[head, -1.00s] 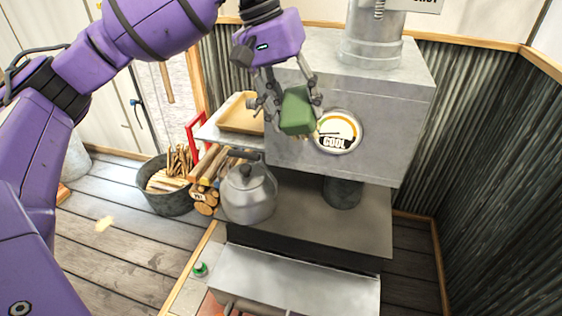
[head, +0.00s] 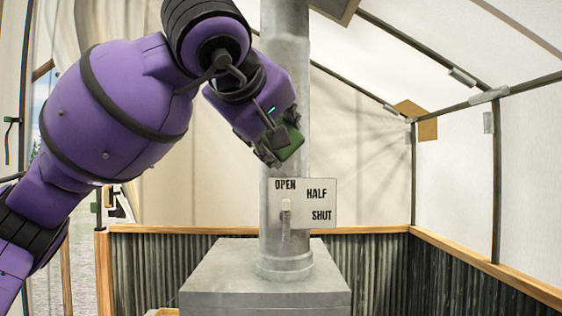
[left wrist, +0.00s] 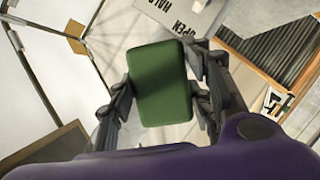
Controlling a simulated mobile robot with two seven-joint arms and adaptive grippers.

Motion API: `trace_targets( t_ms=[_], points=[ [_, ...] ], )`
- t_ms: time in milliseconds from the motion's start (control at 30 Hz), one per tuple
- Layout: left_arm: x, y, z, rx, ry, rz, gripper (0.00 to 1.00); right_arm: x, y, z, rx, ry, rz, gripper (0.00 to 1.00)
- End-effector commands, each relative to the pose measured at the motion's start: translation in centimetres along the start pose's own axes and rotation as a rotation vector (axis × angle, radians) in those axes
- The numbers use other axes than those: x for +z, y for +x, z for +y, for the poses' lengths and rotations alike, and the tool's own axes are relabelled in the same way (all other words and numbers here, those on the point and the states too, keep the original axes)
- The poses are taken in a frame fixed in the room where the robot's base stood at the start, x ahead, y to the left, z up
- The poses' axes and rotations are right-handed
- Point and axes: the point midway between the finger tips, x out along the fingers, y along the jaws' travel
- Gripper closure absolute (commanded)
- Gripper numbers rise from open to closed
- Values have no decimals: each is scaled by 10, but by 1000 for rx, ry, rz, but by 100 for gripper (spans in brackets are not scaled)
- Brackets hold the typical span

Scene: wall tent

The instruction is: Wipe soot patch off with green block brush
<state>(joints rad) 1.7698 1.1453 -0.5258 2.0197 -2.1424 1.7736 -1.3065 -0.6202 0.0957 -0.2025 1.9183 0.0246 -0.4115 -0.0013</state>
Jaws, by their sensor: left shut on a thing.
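The green block brush (head: 291,143) is in my left gripper (head: 276,152), held up in front of the grey stove pipe (head: 285,60), above the damper sign. The left wrist view shows the green block (left wrist: 160,82) between the two fingers of my left gripper (left wrist: 162,88). Its broad green face is toward that camera. My arm and gripper hide part of the pipe in the head view. I see no clear soot patch in either view. My right gripper is not in view.
A white sign (head: 318,215) reading OPEN, HALF, SHUT sits at the pipe with a small handle (head: 286,215). The stove's metal top (head: 220,270) is below. Corrugated panels with a wooden rail (head: 460,245) line the walls. Air right of the pipe is clear.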

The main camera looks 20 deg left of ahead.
Motion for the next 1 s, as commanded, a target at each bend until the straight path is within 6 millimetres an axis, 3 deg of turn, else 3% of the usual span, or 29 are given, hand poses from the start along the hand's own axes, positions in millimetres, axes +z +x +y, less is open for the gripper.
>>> trace_targets(
  t_ms=[167, 700, 1000],
  points=[
    [-2, 5, 0, 27, 7, 27, 74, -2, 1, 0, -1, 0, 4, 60],
    [-22, 50, 2, 27, 7, 24, 74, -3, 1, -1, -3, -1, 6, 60],
    [-25, 55, 2, 27, 9, 26, 74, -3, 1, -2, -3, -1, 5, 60]
  ],
)
